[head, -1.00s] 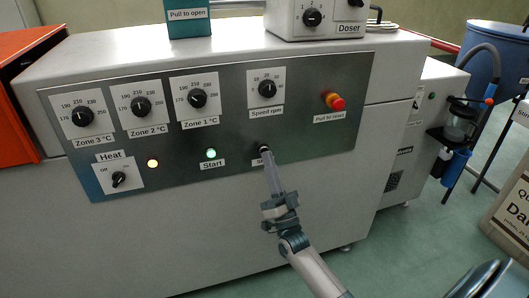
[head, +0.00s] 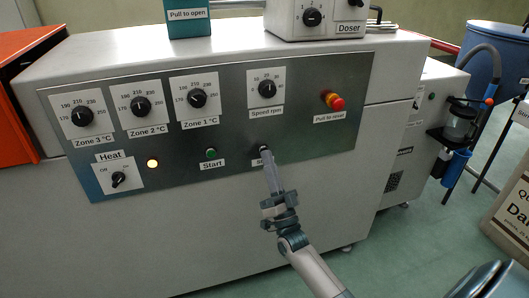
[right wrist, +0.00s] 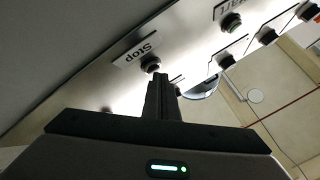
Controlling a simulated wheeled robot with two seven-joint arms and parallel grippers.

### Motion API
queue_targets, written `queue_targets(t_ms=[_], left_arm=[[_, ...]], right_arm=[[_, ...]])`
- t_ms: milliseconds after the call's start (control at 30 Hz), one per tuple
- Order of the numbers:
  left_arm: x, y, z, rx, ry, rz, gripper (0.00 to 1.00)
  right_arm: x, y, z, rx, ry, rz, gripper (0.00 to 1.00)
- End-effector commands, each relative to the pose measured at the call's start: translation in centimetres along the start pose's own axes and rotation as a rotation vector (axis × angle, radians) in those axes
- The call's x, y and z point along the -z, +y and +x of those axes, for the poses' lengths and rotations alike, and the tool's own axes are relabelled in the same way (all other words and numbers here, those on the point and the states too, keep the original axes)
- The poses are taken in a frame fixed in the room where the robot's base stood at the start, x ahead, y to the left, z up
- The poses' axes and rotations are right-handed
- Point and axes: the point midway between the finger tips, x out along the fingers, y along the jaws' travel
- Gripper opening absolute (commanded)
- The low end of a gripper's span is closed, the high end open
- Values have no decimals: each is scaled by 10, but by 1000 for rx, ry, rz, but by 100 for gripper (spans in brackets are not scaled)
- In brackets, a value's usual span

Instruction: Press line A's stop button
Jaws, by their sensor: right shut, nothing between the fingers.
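The stop button (head: 263,149) is a small dark button low on the grey control panel (head: 300,140), right of the green Start button (head: 211,153). The Start button is unlit. My right gripper (head: 267,160) is shut and empty, with its fingertips at the stop button, partly covering its label. In the right wrist view the dark stop button (right wrist: 150,63) shows beside the Stop label (right wrist: 136,53), right at the tips of my shut right gripper (right wrist: 158,79). Whether they still touch I cannot tell. My left gripper is not in view.
A red knob (head: 337,103) marked Pull to reset sits to the upper right on the panel. A speed dial (head: 267,88) and several zone dials line the top.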

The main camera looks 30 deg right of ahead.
Motion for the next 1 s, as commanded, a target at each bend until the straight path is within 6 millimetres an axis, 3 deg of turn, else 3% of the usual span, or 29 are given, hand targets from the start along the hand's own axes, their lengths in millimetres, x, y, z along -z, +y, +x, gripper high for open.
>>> queue_targets(t_ms=[533, 1000], left_arm=[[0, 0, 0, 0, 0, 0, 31], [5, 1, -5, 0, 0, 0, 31]], right_arm=[[0, 0, 1, 0, -1, 0, 0], [7, -7, -10, -1, -1, 0, 0]])
